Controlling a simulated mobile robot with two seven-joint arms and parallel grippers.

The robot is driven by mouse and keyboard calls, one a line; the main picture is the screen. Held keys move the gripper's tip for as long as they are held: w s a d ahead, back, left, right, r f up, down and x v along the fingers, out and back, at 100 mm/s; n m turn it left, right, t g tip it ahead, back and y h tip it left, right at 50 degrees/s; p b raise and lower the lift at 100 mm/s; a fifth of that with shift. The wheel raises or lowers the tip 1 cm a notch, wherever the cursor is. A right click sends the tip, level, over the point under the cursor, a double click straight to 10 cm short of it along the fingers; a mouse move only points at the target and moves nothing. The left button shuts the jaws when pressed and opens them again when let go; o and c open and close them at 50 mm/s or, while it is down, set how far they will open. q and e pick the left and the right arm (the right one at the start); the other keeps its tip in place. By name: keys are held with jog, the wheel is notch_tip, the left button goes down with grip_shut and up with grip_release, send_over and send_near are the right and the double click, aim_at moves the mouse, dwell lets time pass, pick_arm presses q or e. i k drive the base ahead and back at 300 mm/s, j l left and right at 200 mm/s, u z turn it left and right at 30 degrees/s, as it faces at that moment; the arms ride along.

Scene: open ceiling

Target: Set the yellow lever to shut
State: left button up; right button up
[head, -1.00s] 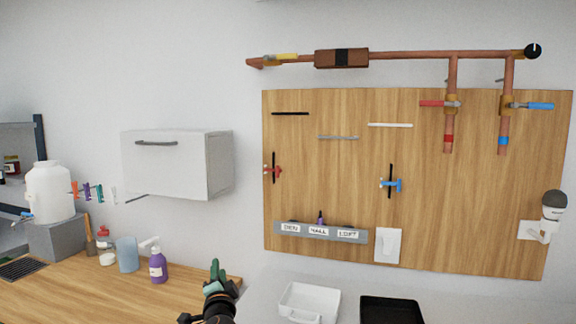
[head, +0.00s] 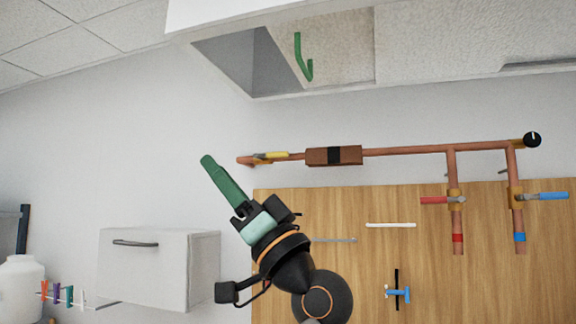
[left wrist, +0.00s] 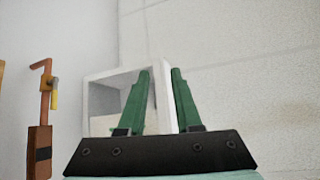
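The yellow lever (head: 274,155) sits at the left end of the copper pipe (head: 410,150), high on the wall. Its handle lies along the pipe. In the left wrist view the yellow lever (left wrist: 54,95) is at the left, beside the pipe end. My left gripper (head: 209,163) is raised, with its green fingertips left of the lever in the head view and apart from it. In the left wrist view its fingers (left wrist: 160,72) stand apart with nothing between them. My right gripper is not in view.
A red lever (head: 436,200) and a blue lever (head: 546,196) are on the branch pipes at right. A white wall cabinet (head: 150,268) hangs at lower left. Overhead is a ceiling opening with a green hook (head: 304,58). The wall left of the pipe is bare.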

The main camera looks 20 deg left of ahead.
aim_at(275, 154)
jog(key=i, duration=1.2)
